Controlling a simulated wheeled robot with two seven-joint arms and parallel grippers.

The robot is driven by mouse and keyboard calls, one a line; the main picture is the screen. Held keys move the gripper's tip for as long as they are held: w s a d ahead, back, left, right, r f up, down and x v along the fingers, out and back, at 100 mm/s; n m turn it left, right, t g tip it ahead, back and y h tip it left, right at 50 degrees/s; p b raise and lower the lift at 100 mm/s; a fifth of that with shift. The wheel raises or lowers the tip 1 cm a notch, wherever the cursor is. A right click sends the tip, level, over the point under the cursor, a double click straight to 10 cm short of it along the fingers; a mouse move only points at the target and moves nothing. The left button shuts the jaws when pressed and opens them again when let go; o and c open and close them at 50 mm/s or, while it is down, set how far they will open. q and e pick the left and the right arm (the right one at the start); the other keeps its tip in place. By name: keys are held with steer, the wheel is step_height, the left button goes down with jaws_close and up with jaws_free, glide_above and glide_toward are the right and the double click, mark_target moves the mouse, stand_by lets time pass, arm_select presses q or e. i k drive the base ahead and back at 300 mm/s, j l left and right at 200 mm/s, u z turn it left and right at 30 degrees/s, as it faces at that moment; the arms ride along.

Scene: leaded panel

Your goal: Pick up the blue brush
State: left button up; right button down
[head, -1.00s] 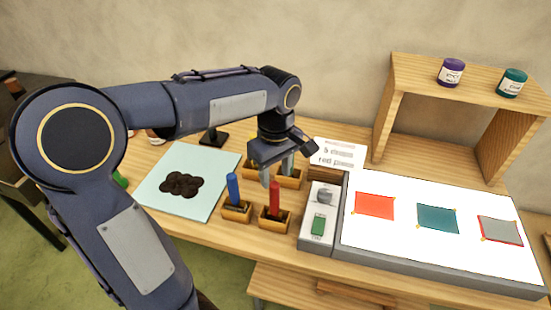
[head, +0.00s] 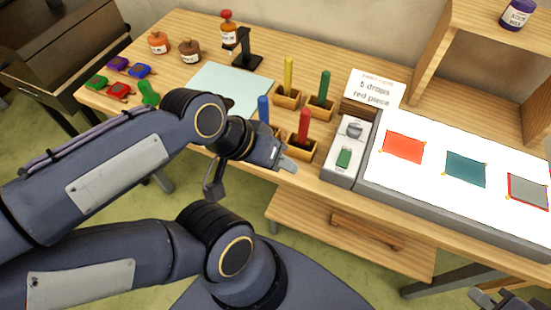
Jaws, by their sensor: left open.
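The blue brush (head: 263,108) stands upright at the front left of the brush group. Its handle shows, but its lower end and holder are largely hidden behind my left gripper. My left gripper (head: 287,163) is open, its fingers pointing right, in front of and below the blue brush at the table's front edge. I see nothing between its fingers. My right gripper (head: 492,299) shows only in part at the bottom right edge, and its jaws cannot be made out.
A red brush (head: 304,124) stands close right of the blue one. Yellow (head: 288,76) and green (head: 323,88) brushes stand behind. A grey control box (head: 345,155) and white light panel (head: 430,195) lie right. A pale mat (head: 232,88) lies behind left.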

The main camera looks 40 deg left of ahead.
mark_target(263, 100)
steer(key=u, duration=1.45)
steer(key=z, duration=1.85)
steer(key=u, duration=1.85)
steer(key=i+j, duration=0.15)
steer(key=j, duration=0.2)
steer(key=i+j+z, duration=0.1)
steer(key=i+j, duration=0.25)
steer(key=j, duration=0.3)
